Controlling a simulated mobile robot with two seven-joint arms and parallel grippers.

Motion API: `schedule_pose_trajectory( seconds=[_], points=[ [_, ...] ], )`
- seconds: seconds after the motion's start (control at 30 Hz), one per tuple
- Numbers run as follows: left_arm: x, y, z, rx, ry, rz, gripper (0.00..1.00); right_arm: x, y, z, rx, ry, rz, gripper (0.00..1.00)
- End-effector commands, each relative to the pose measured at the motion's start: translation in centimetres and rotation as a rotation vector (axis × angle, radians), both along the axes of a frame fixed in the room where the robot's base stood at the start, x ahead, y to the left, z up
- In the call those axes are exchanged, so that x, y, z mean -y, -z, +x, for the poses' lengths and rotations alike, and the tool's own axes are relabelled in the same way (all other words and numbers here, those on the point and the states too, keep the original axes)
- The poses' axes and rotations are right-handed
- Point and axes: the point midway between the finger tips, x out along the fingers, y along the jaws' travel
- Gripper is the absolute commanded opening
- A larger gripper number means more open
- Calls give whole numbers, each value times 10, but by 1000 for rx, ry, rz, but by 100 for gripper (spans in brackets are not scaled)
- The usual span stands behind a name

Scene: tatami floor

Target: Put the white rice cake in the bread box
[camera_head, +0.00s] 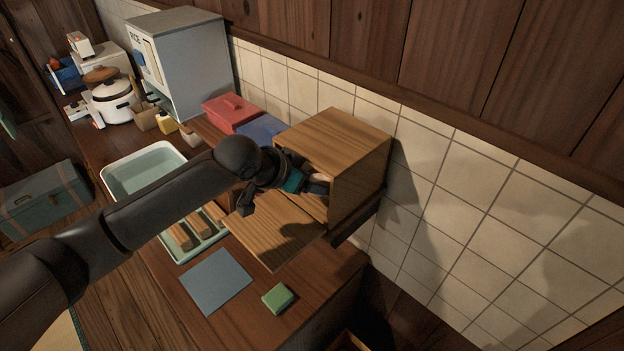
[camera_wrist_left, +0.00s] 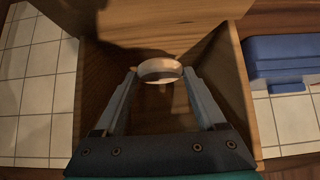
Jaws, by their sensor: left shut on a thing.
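The bread box (camera_head: 358,168) is a wooden box against the tiled wall, with its front flap (camera_head: 278,238) folded down and open. My left gripper (camera_head: 318,182) reaches into its opening from the left. In the left wrist view, the wooden inside of the box (camera_wrist_left: 232,85) surrounds my left gripper (camera_wrist_left: 160,78). The white rice cake (camera_wrist_left: 160,70), round and pale, sits between the fingertips, and the gripper is shut on it. Whether the cake touches the box floor I cannot tell. In the head view the box and gripper mostly hide the cake. My right gripper is not in view.
A blue box (camera_head: 262,129) and a red lidded box (camera_head: 230,112) stand beside the bread box. A sink basin (camera_head: 143,160), a drying tray (camera_head: 184,259), a blue-grey mat (camera_head: 215,281) and a green sponge (camera_head: 278,298) are on the counter. A grey rice dispenser (camera_head: 190,70) stands behind.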

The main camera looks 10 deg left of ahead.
Motion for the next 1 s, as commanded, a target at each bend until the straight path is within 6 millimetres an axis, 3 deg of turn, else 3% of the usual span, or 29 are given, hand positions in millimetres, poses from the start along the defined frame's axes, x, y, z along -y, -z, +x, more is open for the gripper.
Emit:
schedule_pose_trajectory(
  seconds=[0.33,0.37,0.57,0.87,1.0],
  points=[
    [-1,14,-3,-12,0,7,10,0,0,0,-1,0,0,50],
    [-1,14,-3,-13,0,7,76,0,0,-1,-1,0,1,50],
    [0,11,-2,-8,0,4,99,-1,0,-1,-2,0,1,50],
    [0,7,0,-2,0,2,100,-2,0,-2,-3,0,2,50],
    [-2,-8,-1,3,1,2,100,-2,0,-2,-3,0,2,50]
  ],
)
